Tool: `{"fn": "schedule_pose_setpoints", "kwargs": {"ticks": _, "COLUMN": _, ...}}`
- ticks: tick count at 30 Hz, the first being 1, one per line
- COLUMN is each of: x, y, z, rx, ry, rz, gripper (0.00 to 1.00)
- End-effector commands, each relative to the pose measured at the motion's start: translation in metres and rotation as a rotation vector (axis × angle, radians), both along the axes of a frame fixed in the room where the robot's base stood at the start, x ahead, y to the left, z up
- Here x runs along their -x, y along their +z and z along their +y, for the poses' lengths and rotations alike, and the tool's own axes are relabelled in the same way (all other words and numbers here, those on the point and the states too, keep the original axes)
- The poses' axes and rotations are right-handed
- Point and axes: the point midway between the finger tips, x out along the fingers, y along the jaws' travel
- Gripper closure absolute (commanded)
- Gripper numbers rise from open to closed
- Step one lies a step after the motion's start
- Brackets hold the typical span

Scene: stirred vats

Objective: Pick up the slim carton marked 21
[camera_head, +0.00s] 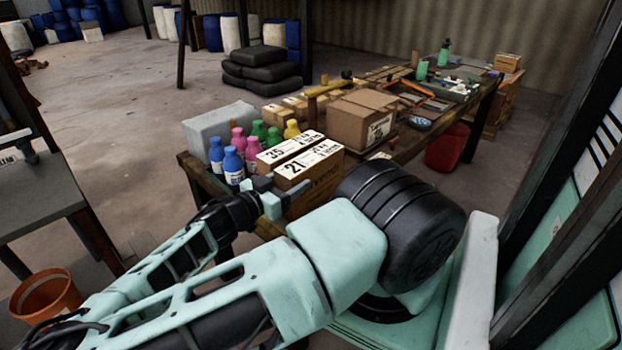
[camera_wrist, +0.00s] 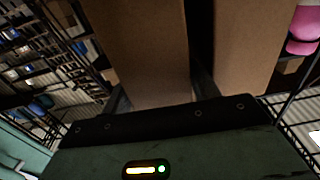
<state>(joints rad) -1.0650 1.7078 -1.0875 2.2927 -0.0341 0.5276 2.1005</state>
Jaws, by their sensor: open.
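The slim carton marked 21 (camera_head: 309,163) stands upright near the front corner of the wooden table, with a pale printed top. A similar carton marked 35 (camera_head: 287,146) stands beside it. My gripper (camera_head: 282,189) is open at the near end of carton 21. In the wrist view, my gripper (camera_wrist: 162,88) has its fingers on either side of a brown carton face (camera_wrist: 140,45), which appears to be carton 21. One finger lies in the dark gap beside the neighbouring carton (camera_wrist: 250,45). Whether the fingers touch the carton cannot be told.
Blue bottles (camera_head: 233,166), pink, green and yellow bottles stand left of and behind the cartons. A larger cardboard box (camera_head: 360,120) stands to the right. A grey block (camera_head: 215,128) sits behind the bottles. An orange bucket (camera_head: 47,295) is at lower left.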

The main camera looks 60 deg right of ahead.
Motion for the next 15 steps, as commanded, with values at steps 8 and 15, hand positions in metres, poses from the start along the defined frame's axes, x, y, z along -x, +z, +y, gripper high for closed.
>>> {"fn": "schedule_pose_setpoints", "kwargs": {"ticks": 8, "x": 0.0000, "y": -0.0002, "z": 0.0004, "rx": 0.000, "ry": 0.000, "rz": 0.000, "gripper": 0.73}}
{"fn": "schedule_pose_setpoints", "kwargs": {"ticks": 15, "x": 0.0003, "y": 0.0010, "z": 0.0003, "rx": 0.002, "ry": -0.002, "rz": 0.000, "gripper": 0.89}}
